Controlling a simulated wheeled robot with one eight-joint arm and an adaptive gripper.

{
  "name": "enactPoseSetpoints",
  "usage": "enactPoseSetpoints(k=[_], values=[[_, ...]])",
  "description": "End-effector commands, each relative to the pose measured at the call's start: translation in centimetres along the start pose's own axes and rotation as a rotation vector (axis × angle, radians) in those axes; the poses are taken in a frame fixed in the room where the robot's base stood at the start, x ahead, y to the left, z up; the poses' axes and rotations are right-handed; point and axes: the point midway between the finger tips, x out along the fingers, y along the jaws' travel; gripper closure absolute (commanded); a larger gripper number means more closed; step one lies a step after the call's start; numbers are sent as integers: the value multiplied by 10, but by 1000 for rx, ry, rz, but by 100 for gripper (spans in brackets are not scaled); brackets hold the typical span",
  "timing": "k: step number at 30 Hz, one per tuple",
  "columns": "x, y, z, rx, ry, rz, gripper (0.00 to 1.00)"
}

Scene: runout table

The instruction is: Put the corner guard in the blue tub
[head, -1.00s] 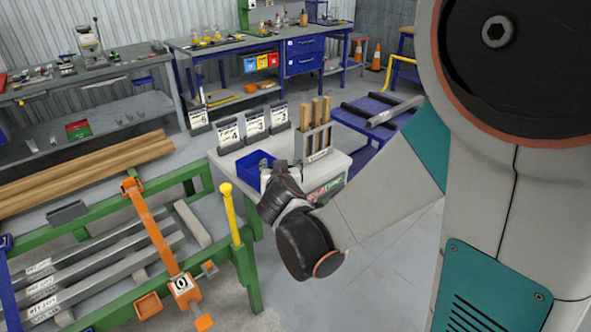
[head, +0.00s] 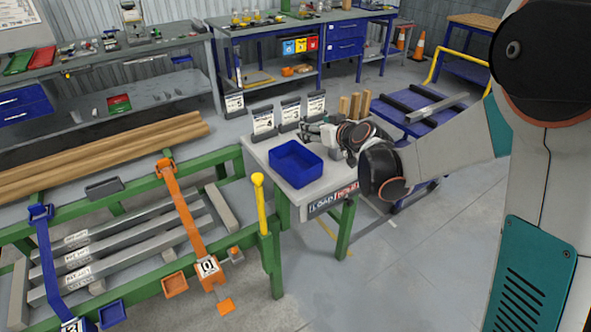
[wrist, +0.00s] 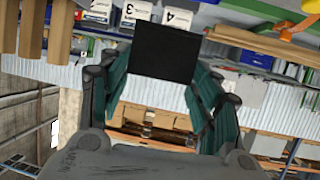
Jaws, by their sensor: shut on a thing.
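The blue tub (head: 295,162) stands on the small white-topped table, open at the top and seemingly empty. My gripper (head: 309,129) is at the tub's far right side, beyond its rim in the head view. In the wrist view my gripper (wrist: 150,85) is shut on a flat black piece, the corner guard (wrist: 165,52), which sticks out past the fingertips. The corner guard cannot be made out clearly in the head view. The tub does not show in the wrist view.
Label holders (head: 290,113) stand behind the tub, and upright wooden pieces (head: 354,104) stand behind my wrist. A yellow-handled post (head: 260,200) rises left of the table. A dark grey piece (head: 104,188) lies on the green-framed rack.

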Motion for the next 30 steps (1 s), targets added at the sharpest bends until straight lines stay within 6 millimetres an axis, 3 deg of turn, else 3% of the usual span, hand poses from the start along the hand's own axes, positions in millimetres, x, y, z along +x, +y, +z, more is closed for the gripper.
enactPoseSetpoints(k=[1, 6, 11, 14, 30], values=[[8, -3, -20, -17, 1, -51, 62], [22, -14, -62, -69, -1, -167, 63], [26, -16, -76, -85, -1, -204, 63], [32, -16, -66, -88, -1, -208, 63], [80, -16, 50, -87, -1, -207, 63]])
